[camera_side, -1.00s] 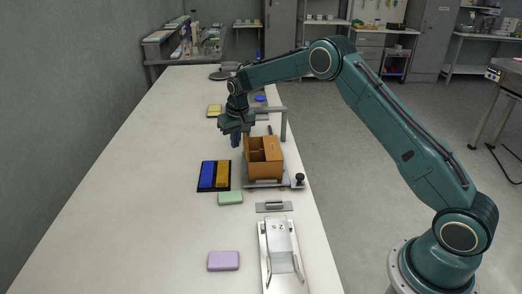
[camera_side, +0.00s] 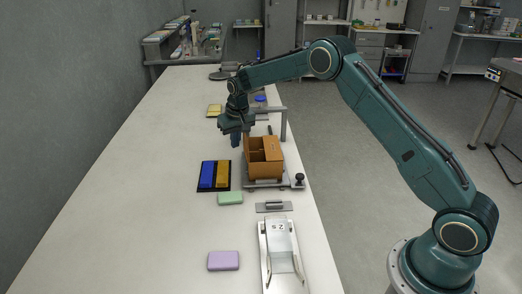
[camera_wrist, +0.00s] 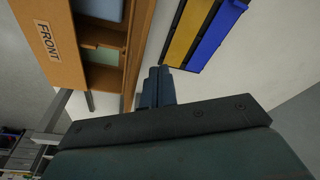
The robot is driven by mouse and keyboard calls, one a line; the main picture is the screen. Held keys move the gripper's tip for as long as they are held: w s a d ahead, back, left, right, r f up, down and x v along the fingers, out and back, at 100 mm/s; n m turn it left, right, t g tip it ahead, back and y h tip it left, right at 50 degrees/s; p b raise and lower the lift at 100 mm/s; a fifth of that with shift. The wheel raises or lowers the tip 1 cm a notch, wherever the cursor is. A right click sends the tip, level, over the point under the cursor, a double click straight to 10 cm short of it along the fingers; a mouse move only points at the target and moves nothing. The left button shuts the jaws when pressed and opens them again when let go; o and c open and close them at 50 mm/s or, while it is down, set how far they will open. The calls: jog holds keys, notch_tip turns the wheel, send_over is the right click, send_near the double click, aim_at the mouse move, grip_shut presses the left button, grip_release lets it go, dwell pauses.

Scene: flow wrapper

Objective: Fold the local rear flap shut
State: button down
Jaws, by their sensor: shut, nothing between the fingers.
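The brown carton (camera_side: 265,170) stands open on a fixture at the right side of the bench. Its wall marked FRONT (camera_wrist: 47,40) and its inside, with pale blue and green items, show in the wrist view. A narrow brown edge (camera_wrist: 136,60) runs along the carton's side nearest my fingers; I cannot tell which flap it is. My gripper (camera_side: 235,143) is shut and empty, pointing down just left of the carton, near its far end. The closed fingers (camera_wrist: 157,82) sit close beside that brown edge; I cannot tell whether they touch it.
A black tray with blue and yellow blocks (camera_side: 214,176) lies left of the carton. A green block (camera_side: 230,198), a purple block (camera_side: 223,261) and a metal chute (camera_side: 281,250) are nearer the camera. A grey metal bracket (camera_side: 284,122) rises behind the carton. The bench's left side is clear.

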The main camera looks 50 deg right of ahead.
jog(key=shift+s+d, duration=0.15)
dwell(0.4)
jog(key=shift+s+d, duration=1.15)
jog(key=shift+d, duration=0.05)
jog(key=shift+w+a+r, duration=0.15)
jog(key=shift+r, duration=0.45)
jog(key=shift+w+a+r, duration=0.1)
jog(key=shift+r, duration=0.55)
jog(key=shift+w+a+r, duration=0.15)
jog(key=shift+r, duration=0.45)
jog(key=shift+s+d+r+g, duration=0.2)
jog(key=shift+s+d+g, duration=0.1)
jog(key=shift+s+d, duration=0.3)
jog(key=shift+s+d+r+g+y, duration=0.15)
jog(key=shift+s+d+r+g, duration=0.2)
jog(key=shift+s+d, duration=0.2)
jog(key=shift+s+d+r+g+y, duration=0.15)
jog(key=shift+s+d+r+g, duration=0.05)
jog(key=shift+s+d+g, duration=0.3)
jog(key=shift+f, duration=0.1)
